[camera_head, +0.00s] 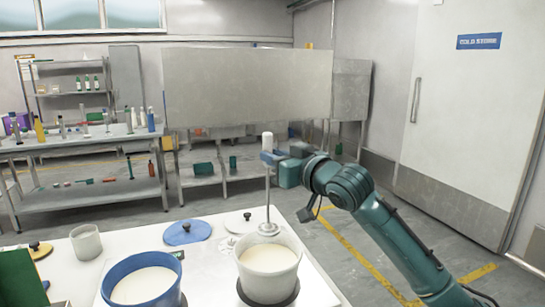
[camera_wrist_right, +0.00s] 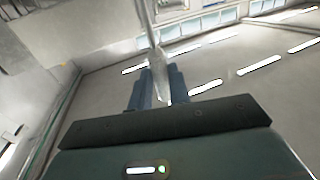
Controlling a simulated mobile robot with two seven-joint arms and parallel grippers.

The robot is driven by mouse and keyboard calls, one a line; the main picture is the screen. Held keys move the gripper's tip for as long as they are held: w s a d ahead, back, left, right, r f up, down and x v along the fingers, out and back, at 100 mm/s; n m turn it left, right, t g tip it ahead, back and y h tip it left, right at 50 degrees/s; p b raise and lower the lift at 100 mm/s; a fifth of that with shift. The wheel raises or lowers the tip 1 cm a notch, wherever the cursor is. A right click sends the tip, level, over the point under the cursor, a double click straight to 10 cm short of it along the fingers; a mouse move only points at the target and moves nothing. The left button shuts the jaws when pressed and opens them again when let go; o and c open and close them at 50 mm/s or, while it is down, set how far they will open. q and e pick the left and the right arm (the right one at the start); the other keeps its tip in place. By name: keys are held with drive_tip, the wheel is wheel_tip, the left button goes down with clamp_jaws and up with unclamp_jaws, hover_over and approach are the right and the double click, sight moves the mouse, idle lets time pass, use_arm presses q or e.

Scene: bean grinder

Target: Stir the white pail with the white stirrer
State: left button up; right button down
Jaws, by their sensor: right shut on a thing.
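The white pail (camera_head: 268,285) stands on a dark round base on the white table, with pale contents inside. The white stirrer (camera_head: 267,190) is upright, with a white handle, a thin metal rod and a disc-like head. Its head overlaps the pail's far rim in the head view; I cannot tell whether it touches the contents. My right gripper (camera_head: 270,158) is shut on the stirrer just below the handle, high above the pail. In the right wrist view the stirrer (camera_wrist_right: 148,30) passes between the blue fingers of this gripper (camera_wrist_right: 158,88). My left gripper is not in view.
A blue pail (camera_head: 112,275) with pale contents stands left of the white pail. A blue lid (camera_head: 187,232), a white lid (camera_head: 246,222), a clear cup (camera_head: 86,242) and a dark green block (camera_head: 18,278) are on the table (camera_head: 140,238). Shelving stands well behind.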

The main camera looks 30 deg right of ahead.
sight(268, 211)
wheel_tip(268, 211, down, 10)
drive_tip(key=b, duration=0.7)
drive_tip(key=shift+w+r, duration=0.1)
drive_tip(key=shift+f+b, duration=0.6)
drive_tip(key=shift+f, duration=0.25)
drive_tip(key=shift+f+b, duration=0.7)
drive_tip(key=shift+f, duration=0.65)
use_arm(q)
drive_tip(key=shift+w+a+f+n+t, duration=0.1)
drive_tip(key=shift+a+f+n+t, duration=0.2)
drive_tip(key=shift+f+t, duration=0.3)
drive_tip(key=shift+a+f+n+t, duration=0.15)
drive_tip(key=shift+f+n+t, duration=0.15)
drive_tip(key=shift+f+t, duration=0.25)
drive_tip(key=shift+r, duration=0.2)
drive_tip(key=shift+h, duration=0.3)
use_arm(e)
drive_tip(key=shift+a, duration=0.1)
